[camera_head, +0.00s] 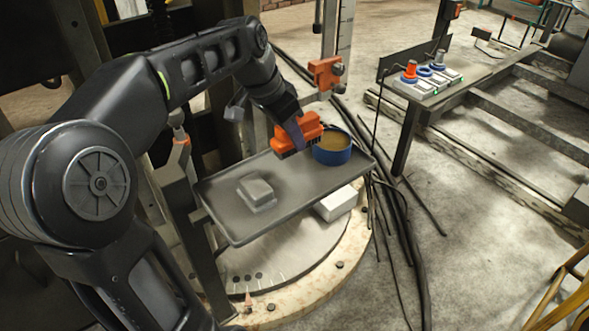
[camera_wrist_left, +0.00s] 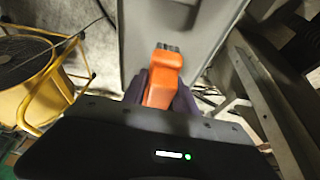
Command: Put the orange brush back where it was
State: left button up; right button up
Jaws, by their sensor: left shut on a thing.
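The orange brush (camera_head: 298,133) with dark bristles is at the far edge of the grey tray (camera_head: 226,222), beside the blue tin. My left gripper (camera_head: 297,130) is shut on the brush. In the left wrist view the brush (camera_wrist_left: 163,80) sits between the two dark fingers of my left gripper (camera_wrist_left: 162,92), with its bristle end toward the tray (camera_wrist_left: 172,22). I cannot tell whether the brush touches the tray or hangs just above it. My right gripper shows in neither view.
A blue round tin (camera_head: 332,152) with tan contents stands at the tray's right end. A grey block (camera_head: 257,192) lies on the tray. An orange clamp (camera_head: 325,74) is on an upright behind. A bench (camera_head: 436,92) with a small control box stands to the right.

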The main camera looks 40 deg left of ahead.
aim_at(291, 152)
pick_arm(q)
notch_tip(291, 152, down, 5)
jog(key=shift+r+b, duration=0.15)
jog(key=shift+b, duration=0.3)
jog(key=shift+f+b, duration=0.55)
jog(key=shift+f, duration=1.35)
jog(key=o, duration=1.2)
jog(key=p+v, duration=0.3)
jog(key=v, duration=0.9)
jog(key=shift+r, duration=0.1)
